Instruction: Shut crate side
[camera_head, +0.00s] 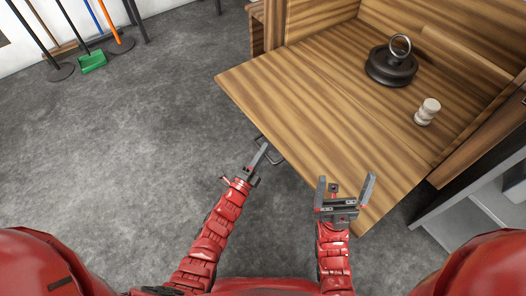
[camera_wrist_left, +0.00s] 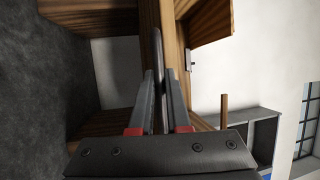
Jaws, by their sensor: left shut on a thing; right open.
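The wooden crate (camera_head: 385,110) is open toward me. Its striped side panel (camera_head: 290,105) is folded down and lies about level, sticking out over the floor. A dark metal handle (camera_head: 272,155) sits at the panel's near left edge. My left gripper (camera_head: 262,150) is shut on this handle. In the left wrist view, my left gripper's fingers (camera_wrist_left: 162,85) close on a thin dark bar, with the panel's wooden edge (camera_wrist_left: 147,35) just beyond. My right gripper (camera_head: 346,182) is open and empty, over the panel's near corner.
A black dynamo with a ring (camera_head: 390,65) and a pale spool-shaped piece (camera_head: 427,112) stand inside the crate. A grey shelf unit (camera_head: 470,215) is at the right. Brooms and a green dustpan (camera_head: 93,62) stand by the back wall. The grey floor at left is clear.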

